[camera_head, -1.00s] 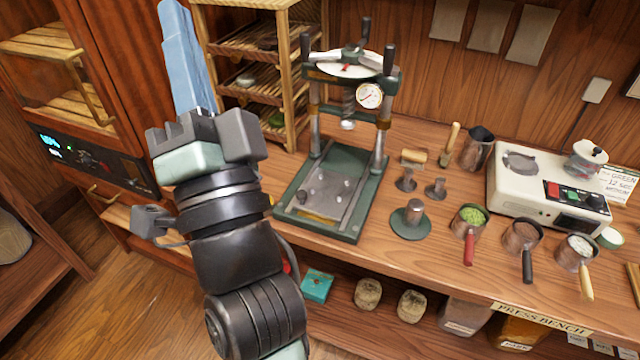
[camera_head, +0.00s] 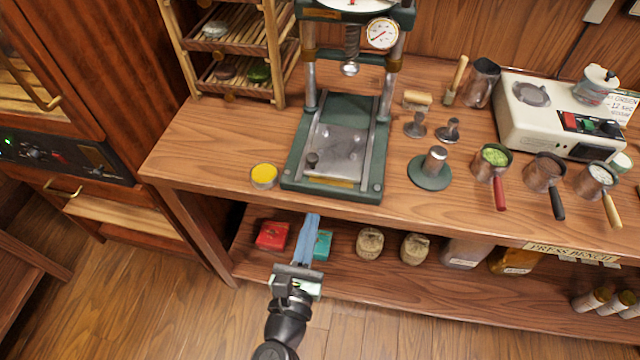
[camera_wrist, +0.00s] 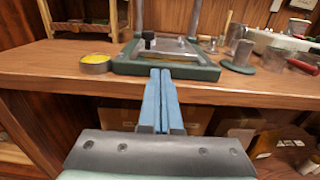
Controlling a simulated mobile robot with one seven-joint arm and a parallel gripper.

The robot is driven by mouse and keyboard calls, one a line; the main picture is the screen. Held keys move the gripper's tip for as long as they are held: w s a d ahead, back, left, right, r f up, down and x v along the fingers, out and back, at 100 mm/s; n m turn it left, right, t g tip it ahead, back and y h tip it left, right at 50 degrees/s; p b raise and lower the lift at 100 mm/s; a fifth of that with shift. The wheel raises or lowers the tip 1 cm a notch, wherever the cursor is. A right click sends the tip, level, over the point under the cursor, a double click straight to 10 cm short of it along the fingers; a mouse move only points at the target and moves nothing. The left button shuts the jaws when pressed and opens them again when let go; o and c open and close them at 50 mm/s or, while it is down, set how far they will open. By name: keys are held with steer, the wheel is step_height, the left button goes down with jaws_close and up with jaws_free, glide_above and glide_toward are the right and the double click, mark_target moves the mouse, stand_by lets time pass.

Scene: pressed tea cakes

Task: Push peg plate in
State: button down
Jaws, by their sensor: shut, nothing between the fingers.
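The peg plate (camera_head: 339,151) is a grey metal plate with a dark knob (camera_head: 312,160) near its front left and small pegs. It lies between the rails of the green press base (camera_head: 332,190), below the press screw. In the wrist view the plate's front shows edge-on, with the dark knob (camera_wrist: 150,40) standing up. My gripper (camera_head: 313,217) is shut and empty, its blue fingers together. It is in front of the bench, with its tips near the bench's front edge, apart from the plate. The wrist view shows the fingertips (camera_wrist: 161,72) just before the green base's front edge.
A yellow round tin (camera_head: 264,176) stands left of the press base. A green-footed tamper (camera_head: 431,171) and several handled cups stand to the right. Red (camera_head: 271,235) and teal (camera_head: 322,244) boxes sit on the lower shelf. The bench left of the press is mostly clear.

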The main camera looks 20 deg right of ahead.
mark_target(323, 176)
steer(key=x, duration=0.9)
steer(key=shift+s, duration=0.1)
steer(key=shift+b+x, duration=0.65)
steer(key=shift+x, duration=1.4)
steer(key=shift+a, duration=0.1)
